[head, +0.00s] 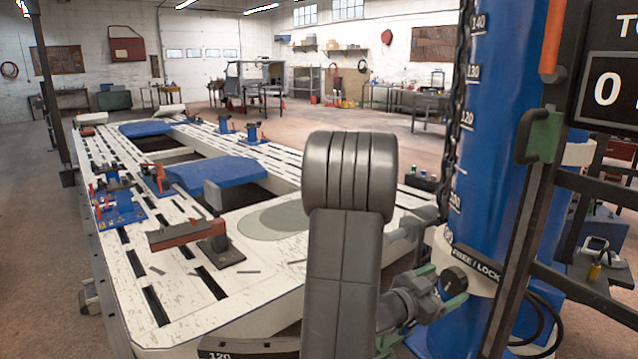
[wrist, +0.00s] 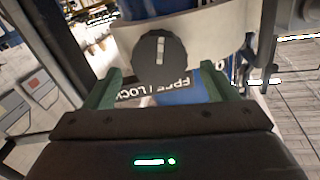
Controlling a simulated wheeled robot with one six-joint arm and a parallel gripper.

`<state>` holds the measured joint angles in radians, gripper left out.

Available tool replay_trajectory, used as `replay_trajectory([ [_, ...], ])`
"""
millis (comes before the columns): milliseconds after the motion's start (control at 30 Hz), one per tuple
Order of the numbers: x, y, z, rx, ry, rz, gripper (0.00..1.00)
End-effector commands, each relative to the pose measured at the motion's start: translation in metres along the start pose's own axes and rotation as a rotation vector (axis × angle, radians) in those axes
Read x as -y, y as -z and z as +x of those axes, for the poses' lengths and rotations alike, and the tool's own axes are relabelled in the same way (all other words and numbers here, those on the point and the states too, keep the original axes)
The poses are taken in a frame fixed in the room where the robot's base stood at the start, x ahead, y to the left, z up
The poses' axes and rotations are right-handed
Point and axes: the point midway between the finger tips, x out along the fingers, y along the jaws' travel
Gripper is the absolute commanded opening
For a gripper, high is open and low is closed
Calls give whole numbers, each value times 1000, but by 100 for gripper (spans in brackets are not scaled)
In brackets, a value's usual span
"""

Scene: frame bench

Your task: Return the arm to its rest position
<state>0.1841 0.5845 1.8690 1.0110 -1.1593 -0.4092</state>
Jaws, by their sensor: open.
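My gripper (head: 441,287) is at the right of the head view, in front of the blue column's white collar. Its two green fingers are apart and also show in the wrist view (wrist: 160,88), with nothing held between them. A round black knob (head: 454,281) sits on the collar beside the "FREE / LOCK" label, close to the fingertips. In the wrist view the knob (wrist: 160,62) lies just beyond the fingers, with a pale mark across its face. Whether a fingertip touches the collar cannot be told. My grey arm is bent and reaches across the front of the head view.
The blue column (head: 500,120) with a chain and a dark upright frame (head: 525,210) stand close on the right. A black cable (head: 548,325) hangs low there. The white frame bench (head: 75,165) with clamps and blue pads fills the left. Open floor (head: 420,150) lies behind.

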Motion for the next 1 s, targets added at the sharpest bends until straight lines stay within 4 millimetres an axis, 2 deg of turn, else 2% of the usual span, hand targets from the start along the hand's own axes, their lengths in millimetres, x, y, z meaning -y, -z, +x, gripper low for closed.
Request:
replay_trajectory([
  [100, -1, 0, 26, -1, -4, 0, 79],
  [200, -1, -2, 41, -1, -2, 19, 79],
  [1000, -4, -4, 38, -1, 1, 827, 79],
])
